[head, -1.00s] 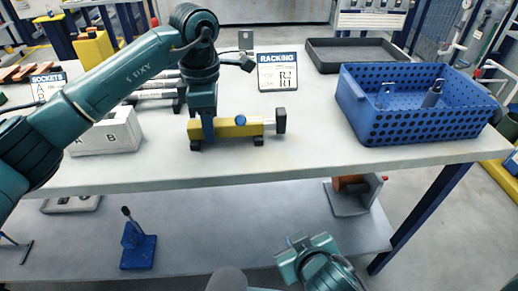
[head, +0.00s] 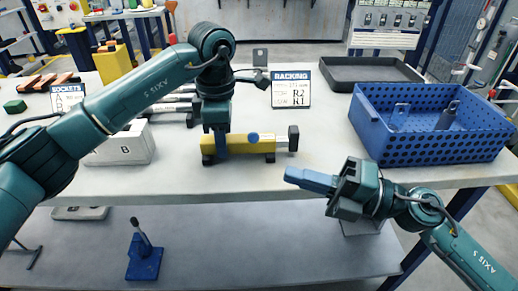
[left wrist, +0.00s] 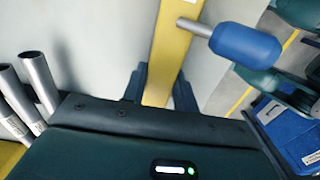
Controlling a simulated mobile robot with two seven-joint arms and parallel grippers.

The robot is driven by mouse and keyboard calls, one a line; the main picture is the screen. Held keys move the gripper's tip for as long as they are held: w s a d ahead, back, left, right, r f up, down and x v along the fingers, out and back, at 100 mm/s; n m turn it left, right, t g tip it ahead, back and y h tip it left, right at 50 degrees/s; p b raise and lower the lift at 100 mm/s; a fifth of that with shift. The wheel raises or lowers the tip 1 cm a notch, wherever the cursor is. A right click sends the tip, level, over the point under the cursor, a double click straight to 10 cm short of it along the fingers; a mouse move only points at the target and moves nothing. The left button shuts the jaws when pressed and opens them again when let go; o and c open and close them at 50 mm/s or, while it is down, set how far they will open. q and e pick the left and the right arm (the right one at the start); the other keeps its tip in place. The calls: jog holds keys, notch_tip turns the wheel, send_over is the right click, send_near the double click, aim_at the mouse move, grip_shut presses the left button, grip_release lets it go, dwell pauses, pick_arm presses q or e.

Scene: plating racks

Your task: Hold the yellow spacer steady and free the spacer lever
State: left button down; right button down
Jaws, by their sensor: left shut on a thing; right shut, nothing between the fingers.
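The yellow spacer (head: 238,146) lies along the table top, with a grey rod and dark end block at its right end. It also shows in the left wrist view (left wrist: 170,50). The spacer lever has a blue knob (head: 253,137) near the middle of the spacer; in the left wrist view the blue knob (left wrist: 245,46) sits on a short metal stem. My left gripper (head: 221,148) is shut on the yellow spacer, left of the knob. My right gripper (head: 298,177) is shut and empty at the table's front edge, right of and nearer than the spacer, not touching it.
A blue perforated basket (head: 440,150) stands on the right. A white block marked B (head: 120,150) and metal tubes (head: 172,103) are left of the spacer. The racking sign (head: 291,90) and a dark tray (head: 370,74) stand behind. A blue stand (head: 144,258) is on the lower shelf.

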aim_at(253, 137)
jog(key=shift+n+g, duration=0.5)
jog(key=shift+n, duration=0.1)
jog(key=w+a, duration=0.1)
jog(key=a, duration=0.1)
jog(key=w+a, duration=0.2)
jog(key=w+a+r, duration=0.1)
jog(key=w+a, duration=0.1)
jog(key=a, duration=0.1)
jog(key=shift+w, duration=0.15)
jog(key=shift+w+d, duration=0.2)
jog(key=shift+w, duration=0.1)
